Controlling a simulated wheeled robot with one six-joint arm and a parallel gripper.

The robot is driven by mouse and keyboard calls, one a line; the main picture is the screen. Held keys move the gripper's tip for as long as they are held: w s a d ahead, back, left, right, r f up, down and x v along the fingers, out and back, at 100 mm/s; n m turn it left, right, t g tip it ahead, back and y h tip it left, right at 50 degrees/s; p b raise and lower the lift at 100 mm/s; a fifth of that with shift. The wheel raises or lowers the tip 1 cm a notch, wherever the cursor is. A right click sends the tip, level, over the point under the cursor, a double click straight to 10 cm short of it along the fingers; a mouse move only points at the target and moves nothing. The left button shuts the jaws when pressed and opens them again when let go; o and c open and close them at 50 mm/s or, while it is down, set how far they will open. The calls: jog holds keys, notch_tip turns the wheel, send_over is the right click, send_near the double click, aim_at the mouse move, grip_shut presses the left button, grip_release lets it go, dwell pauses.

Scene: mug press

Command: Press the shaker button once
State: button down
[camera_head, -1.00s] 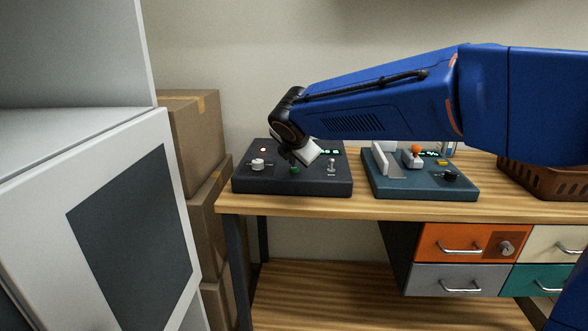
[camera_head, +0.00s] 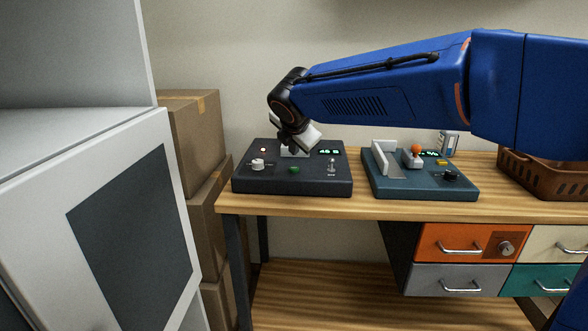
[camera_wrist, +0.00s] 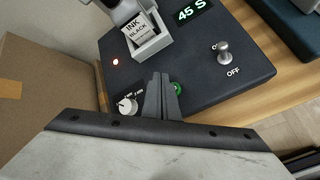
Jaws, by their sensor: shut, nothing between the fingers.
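The shaker is a dark box (camera_head: 330,184) at the left end of the bench, also in the wrist view (camera_wrist: 240,75). Its green button (camera_head: 294,170) is in plain view on top near the front edge. In the wrist view the button (camera_wrist: 179,88) is partly hidden behind my fingers. My gripper (camera_wrist: 160,77) is shut and empty. Its fingers appear above the panel, beside the button in that view. In the head view my gripper (camera_head: 288,143) is above and behind the button, apart from it. A bottle labelled INK BLACK (camera_wrist: 139,30) sits in a pale holder (camera_wrist: 153,45).
The shaker has a white knob (camera_wrist: 127,105), a toggle switch (camera_wrist: 224,52) at OFF, a lit lamp (camera_wrist: 115,62) and a display (camera_wrist: 190,11) reading 45 S. A teal device (camera_head: 400,188) and a brown basket (camera_head: 545,183) stand to the right. Boxes (camera_head: 192,135) are stacked left.

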jog(key=shift+r, duration=1.3)
jog(key=s+d+f+m+g+h, duration=0.1)
jog(key=s+d+f+m, duration=0.2)
jog(key=s+d+m, duration=0.7)
jog(key=s+d+f+m+g, duration=0.1)
jog(key=s+d+f+m, duration=0.45)
jog(key=d, duration=0.85)
jog(key=s+d+f+m, duration=0.2)
jog(key=s+f+m, duration=0.2)
jog(key=s, duration=0.3)
jog(key=s+d+f+m+g, duration=0.1)
jog(key=s+d+f+m, duration=0.2)
jog(key=s, duration=0.5)
jog(key=s+d+f+m+g, duration=0.1)
jog(key=s+d+f+m, duration=0.2)
jog(key=s, duration=0.5)
jog(key=shift+d+f+m, duration=0.25)
jog(key=shift+f+m, duration=0.55)
jog(key=shift+m, duration=0.35)
